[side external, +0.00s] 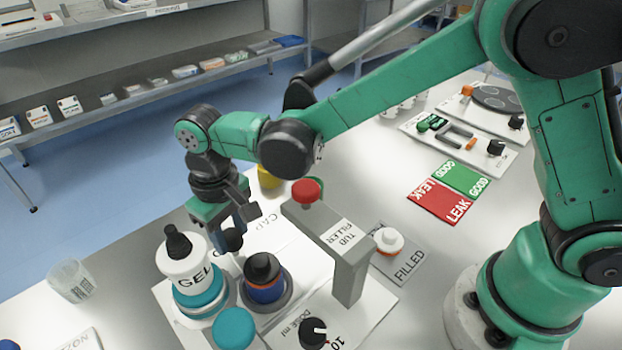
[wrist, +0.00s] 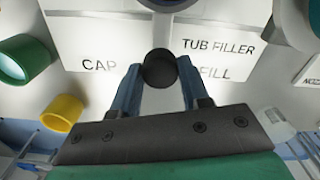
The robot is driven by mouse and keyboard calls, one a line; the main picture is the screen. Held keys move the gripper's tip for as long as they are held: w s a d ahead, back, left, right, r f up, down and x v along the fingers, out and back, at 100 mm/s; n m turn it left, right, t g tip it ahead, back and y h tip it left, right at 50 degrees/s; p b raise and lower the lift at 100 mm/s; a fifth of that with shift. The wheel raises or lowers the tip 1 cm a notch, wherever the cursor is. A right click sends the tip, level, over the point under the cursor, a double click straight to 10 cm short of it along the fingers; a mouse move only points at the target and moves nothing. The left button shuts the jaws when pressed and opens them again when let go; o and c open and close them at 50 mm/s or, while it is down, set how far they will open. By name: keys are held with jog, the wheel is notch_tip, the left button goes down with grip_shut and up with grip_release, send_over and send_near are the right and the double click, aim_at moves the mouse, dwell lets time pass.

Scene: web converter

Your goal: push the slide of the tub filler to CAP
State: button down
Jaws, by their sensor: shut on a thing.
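The tub filler (side external: 350,260) is a grey-white arch with a red button (side external: 306,192) on top, standing on a white base. The slide's black ball knob (wrist: 159,68) is between my gripper's fingers in the wrist view, and partly shows in the side view (side external: 232,239). My gripper (wrist: 158,75) is shut on this knob. In the wrist view the CAP lettering (wrist: 99,66) lies left of the knob and the FILL lettering (wrist: 216,72) lies right of it. In the side view the CAP lettering (side external: 262,221) is partly hidden behind my gripper. The slide's body is mostly hidden.
A white GEL bottle (side external: 183,262) and a blue, black-topped container (side external: 264,290) stand close beside my gripper. A dose dial (side external: 313,333) sits in front. A white tub (side external: 388,241) stands on the FILLED mat (side external: 408,266). A yellow cup (side external: 268,177) is behind.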

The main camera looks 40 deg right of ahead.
jog(key=shift+d, duration=2.05)
jog(key=shift+c, duration=2.1)
grip_release()
jog(key=shift+r, duration=2.85)
